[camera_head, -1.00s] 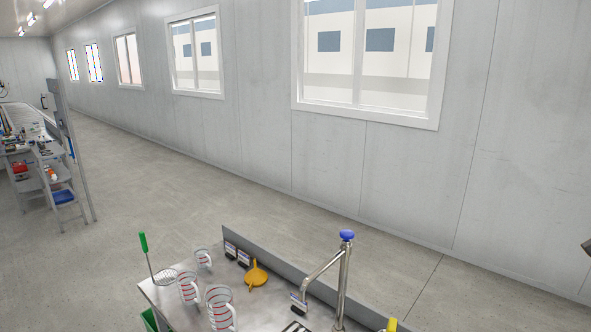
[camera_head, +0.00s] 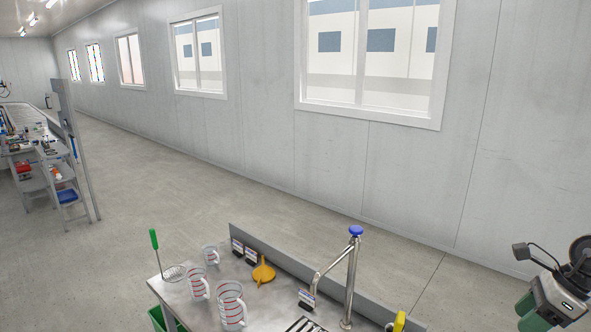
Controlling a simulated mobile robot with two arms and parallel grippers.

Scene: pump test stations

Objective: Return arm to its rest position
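At the lower right corner is what looks like the end of my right arm, with a pale housing (camera_head: 560,300), dark green parts, a dark round part and a small block on a cable. It is right of the sink bench (camera_head: 268,297), over the floor. The picture edge cuts it off, and I cannot make out its fingers or a held object. My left arm and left gripper are not in view.
The bench holds clear measuring jugs (camera_head: 230,304), a yellow funnel (camera_head: 263,271), a green-handled strainer (camera_head: 173,273) and a tall blue-topped tap (camera_head: 351,280). A low grey back panel (camera_head: 300,269) edges it. Floor is clear toward the wall. Another workbench stands far left.

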